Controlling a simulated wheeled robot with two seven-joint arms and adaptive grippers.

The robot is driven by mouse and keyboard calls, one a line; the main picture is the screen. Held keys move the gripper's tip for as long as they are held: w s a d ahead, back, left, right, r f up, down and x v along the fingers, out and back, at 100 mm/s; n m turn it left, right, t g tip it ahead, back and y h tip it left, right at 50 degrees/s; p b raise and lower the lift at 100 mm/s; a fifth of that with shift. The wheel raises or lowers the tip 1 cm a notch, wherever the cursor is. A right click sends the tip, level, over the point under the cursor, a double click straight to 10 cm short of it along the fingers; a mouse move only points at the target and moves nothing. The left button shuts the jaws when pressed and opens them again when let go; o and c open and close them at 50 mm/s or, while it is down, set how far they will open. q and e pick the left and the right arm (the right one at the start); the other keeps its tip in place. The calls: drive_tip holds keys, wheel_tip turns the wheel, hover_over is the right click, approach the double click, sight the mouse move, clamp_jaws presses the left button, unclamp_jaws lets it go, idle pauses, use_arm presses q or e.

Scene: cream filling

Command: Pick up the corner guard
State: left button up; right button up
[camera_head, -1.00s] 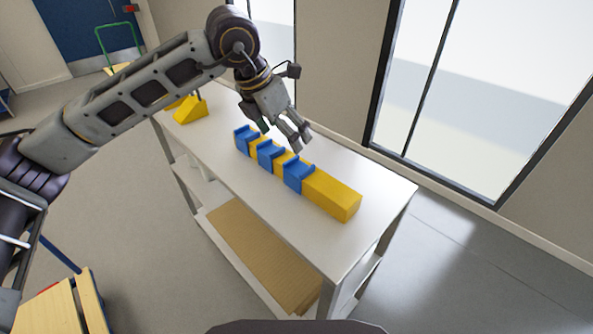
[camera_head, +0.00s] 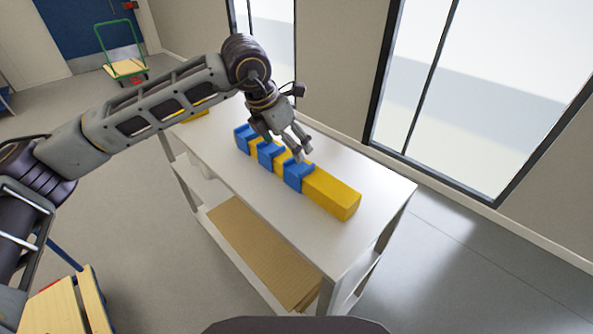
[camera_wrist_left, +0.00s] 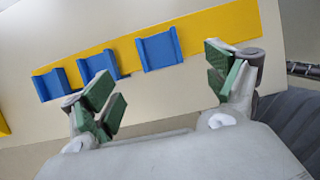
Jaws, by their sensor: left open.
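Three blue channel-shaped pieces, which look like the corner guards, sit across a long yellow bar (camera_head: 333,194) on the white table. The one nearest the bar's long bare end (camera_head: 297,177) also shows in the left wrist view (camera_wrist_left: 160,50). My left gripper (camera_head: 287,146) is open and empty above the bar. In the left wrist view its green-padded fingers (camera_wrist_left: 160,82) stand apart, with the nearest blue piece beyond the gap. My right gripper is not in view.
The white table (camera_head: 370,188) has clear top around the bar. Another yellow piece (camera_head: 193,117) lies at its far left end, mostly behind my arm. A lower shelf holds brown sheets (camera_head: 262,252). Windows and wall stand behind. A green-handled cart (camera_head: 125,68) is far off.

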sight(297, 168)
use_arm(q)
drive_tip(key=x, duration=0.3)
drive_tip(key=shift+w+d+f, duration=0.1)
drive_tip(key=shift+f, duration=0.2)
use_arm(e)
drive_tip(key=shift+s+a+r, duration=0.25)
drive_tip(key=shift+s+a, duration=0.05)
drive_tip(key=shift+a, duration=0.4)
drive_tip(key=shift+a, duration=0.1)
use_arm(q)
drive_tip(key=shift+a+p+x, duration=0.1)
drive_tip(key=shift+p+x, duration=0.4)
drive_tip(key=shift+x, duration=0.6)
drive_tip(key=shift+a+p+x, duration=0.15)
drive_tip(key=shift+p+x, duration=0.3)
drive_tip(key=shift+x, duration=0.6)
drive_tip(key=shift+d+f, duration=0.1)
drive_tip(key=shift+f, duration=0.45)
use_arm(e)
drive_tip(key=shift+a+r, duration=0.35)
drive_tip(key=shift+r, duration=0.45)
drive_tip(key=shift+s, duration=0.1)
